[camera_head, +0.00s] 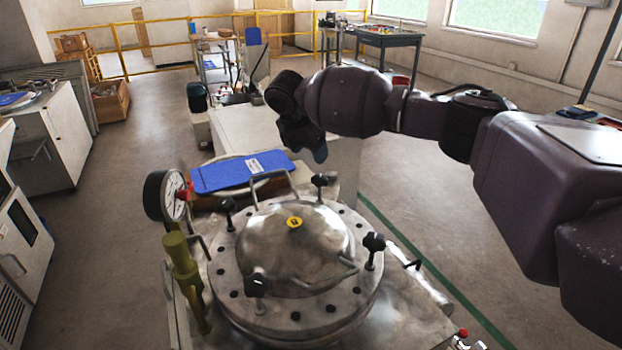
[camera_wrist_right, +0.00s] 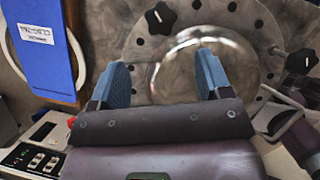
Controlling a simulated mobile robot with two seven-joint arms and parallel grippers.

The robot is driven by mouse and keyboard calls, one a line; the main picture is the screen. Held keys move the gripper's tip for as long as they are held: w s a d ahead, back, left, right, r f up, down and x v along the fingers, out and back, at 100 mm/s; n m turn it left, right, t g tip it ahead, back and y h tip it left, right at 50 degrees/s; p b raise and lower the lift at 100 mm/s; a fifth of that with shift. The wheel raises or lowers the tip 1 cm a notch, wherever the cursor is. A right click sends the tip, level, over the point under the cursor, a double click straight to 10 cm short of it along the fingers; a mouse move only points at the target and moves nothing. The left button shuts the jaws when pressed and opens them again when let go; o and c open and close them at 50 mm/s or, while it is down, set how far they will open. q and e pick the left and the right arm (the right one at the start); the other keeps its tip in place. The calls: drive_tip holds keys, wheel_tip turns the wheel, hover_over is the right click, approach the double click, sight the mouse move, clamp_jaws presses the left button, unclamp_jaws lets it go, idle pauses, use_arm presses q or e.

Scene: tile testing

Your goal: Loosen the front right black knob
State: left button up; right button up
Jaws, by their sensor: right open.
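A round steel vessel lid (camera_head: 290,248) with a bolted flange bears black star knobs around its rim. The front right black knob (camera_head: 375,243) stands upright on its bolt at the right of the flange. Other knobs stand at the front left (camera_head: 257,285), back right (camera_head: 322,182) and back left (camera_head: 228,205). My right gripper (camera_head: 312,150) hangs above and behind the lid, apart from the knobs. In the wrist view its blue fingers (camera_wrist_right: 162,80) are spread and empty, with the lid beyond. Two knobs show there, at top (camera_wrist_right: 160,18) and right (camera_wrist_right: 301,61); I cannot tell which they are.
A pressure gauge (camera_head: 168,195) and a yellow-green valve (camera_head: 185,262) stand left of the vessel. A blue panel (camera_head: 243,171) lies behind it. Bent metal handles (camera_head: 345,272) rise from the lid. Open floor (camera_head: 450,210) lies to the right.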

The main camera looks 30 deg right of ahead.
sight(320, 177)
drive_tip(key=b+x, duration=0.2)
drive_tip(key=x, duration=0.8)
drive_tip(key=shift+d+f, duration=0.15)
drive_tip(key=shift+f, duration=0.05)
drive_tip(key=c, duration=0.9)
